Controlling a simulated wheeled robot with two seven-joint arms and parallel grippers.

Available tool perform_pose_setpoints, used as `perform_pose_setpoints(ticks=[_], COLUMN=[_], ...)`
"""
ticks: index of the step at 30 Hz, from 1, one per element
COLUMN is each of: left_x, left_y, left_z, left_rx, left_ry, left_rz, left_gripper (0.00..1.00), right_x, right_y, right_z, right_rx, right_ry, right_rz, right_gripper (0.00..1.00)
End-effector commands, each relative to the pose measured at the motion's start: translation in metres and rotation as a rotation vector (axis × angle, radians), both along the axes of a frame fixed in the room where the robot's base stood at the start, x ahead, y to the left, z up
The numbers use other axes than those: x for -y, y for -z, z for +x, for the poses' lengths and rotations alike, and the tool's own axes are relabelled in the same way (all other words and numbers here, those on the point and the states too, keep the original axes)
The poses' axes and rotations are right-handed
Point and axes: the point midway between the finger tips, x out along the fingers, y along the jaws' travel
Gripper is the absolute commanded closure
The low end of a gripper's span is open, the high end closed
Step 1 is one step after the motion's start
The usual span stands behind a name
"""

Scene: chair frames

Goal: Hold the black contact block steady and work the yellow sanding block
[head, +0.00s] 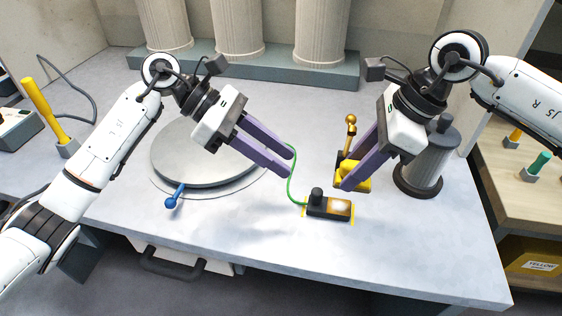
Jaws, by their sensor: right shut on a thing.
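The black contact block (318,206) lies on the grey table near its front edge. It has a black knob, a lit pale patch on its top and a green cable at its left. The yellow sanding block (356,180) is just above and behind it, partly hidden by purple fingers. My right gripper (347,178) is shut on the yellow sanding block. My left gripper (287,163) is above the table, left of and behind the contact block. It is apart from the block, with its two purple fingers spread and nothing between them.
A round grey turntable (200,160) with a blue handle (174,196) is at the left. A dark-capped grey cylinder (425,165) stands right of my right gripper. A gold-knobbed lever (350,130) stands behind the sanding block. The table front (420,250) is clear.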

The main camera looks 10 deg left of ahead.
Motion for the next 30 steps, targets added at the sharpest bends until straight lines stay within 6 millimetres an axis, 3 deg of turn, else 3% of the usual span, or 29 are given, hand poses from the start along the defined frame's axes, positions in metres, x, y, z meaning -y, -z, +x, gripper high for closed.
perform_pose_setpoints(ticks=[6,21,30], left_x=[0.010,0.051,0.065], left_y=[0.021,0.062,0.076], left_z=[0.001,0.001,0.001], left_rx=[0.070,0.073,0.073], left_ry=[0.075,0.076,0.075], left_rz=[0.119,0.124,0.123], left_gripper=[0.69,0.69,0.69], right_x=[0.000,0.000,0.000], right_y=[0.000,0.000,0.000], right_z=[0.000,0.000,0.000], right_rx=[0.000,0.000,0.000], right_ry=[0.000,0.000,0.000], right_rz=[0.001,0.001,0.001], right_gripper=[0.87,0.87,0.87])
